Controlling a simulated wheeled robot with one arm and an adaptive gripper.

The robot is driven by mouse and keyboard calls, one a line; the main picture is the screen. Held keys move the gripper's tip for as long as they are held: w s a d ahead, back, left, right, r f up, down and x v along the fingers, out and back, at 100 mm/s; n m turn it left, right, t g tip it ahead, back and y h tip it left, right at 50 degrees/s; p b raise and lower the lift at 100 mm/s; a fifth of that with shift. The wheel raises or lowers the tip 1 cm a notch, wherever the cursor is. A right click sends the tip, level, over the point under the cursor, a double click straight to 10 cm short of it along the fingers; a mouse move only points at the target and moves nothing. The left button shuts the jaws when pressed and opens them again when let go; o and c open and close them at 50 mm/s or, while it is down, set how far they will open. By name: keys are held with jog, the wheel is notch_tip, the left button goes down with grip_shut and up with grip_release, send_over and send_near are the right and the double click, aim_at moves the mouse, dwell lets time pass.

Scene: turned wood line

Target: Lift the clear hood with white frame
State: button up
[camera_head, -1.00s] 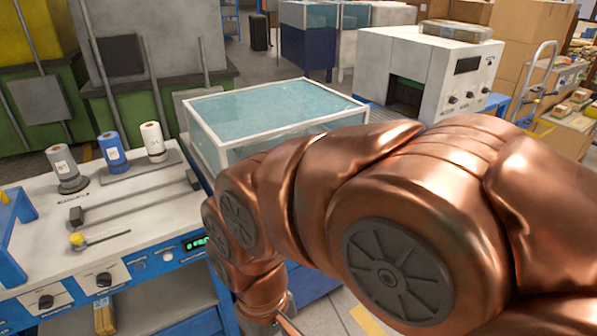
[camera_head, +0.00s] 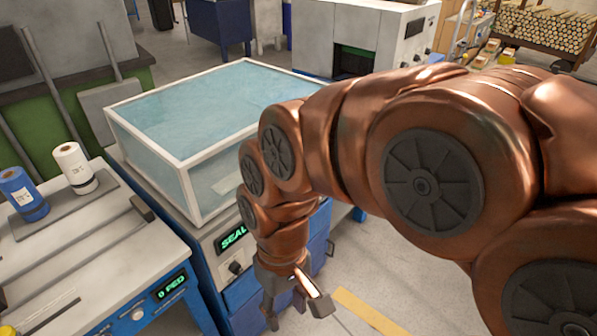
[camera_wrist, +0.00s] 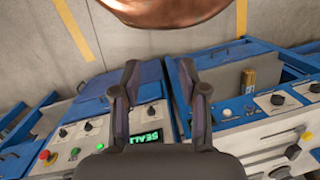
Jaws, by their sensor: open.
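The clear hood with white frame (camera_head: 205,105) sits lowered on a blue-and-white machine in the head view, left of my arm. Its bluish panels look intact and its frame lies level. My arm covers part of its right side. My gripper (camera_head: 296,306) hangs low in front of the machine, below the hood's front corner and apart from it. Its fingers are spread and empty. In the wrist view my gripper (camera_wrist: 158,72) is open above the machine's front panel, which has a green SEAL display (camera_wrist: 146,138). The hood does not show there.
A bench with a blue roll (camera_head: 24,193) and a white roll (camera_head: 74,167) stands close on the left. A white machine with a dark opening (camera_head: 355,40) is behind the hood. Concrete floor with a yellow stripe (camera_head: 370,311) lies free at the lower right.

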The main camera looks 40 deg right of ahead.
jog(key=w+a+m+t+y+b, duration=0.2)
jog(key=w+y+b, duration=0.4)
jog(key=w, duration=1.1)
jog(key=w+d+f+m+t+y+b, duration=0.2)
jog(key=w+d+m+t, duration=0.15)
jog(key=w+d, duration=0.35)
jog(key=w+d+f+m+t+y+b, duration=0.15)
jog(key=w+d+t, duration=0.3)
jog(key=d, duration=0.45)
jog(key=d+f+m+t+h+b, duration=0.1)
jog(key=d+f+m+t, duration=0.1)
jog(key=d, duration=0.6)
jog(key=d+f+m+t+b, duration=0.1)
jog(key=d+f+m+t, duration=0.2)
jog(key=d, duration=0.5)
jog(key=x, duration=0.8)
jog(key=shift+w+d+p, duration=0.25)
jog(key=shift+p, duration=0.1)
jog(key=shift+c, duration=0.4)
grip_shut()
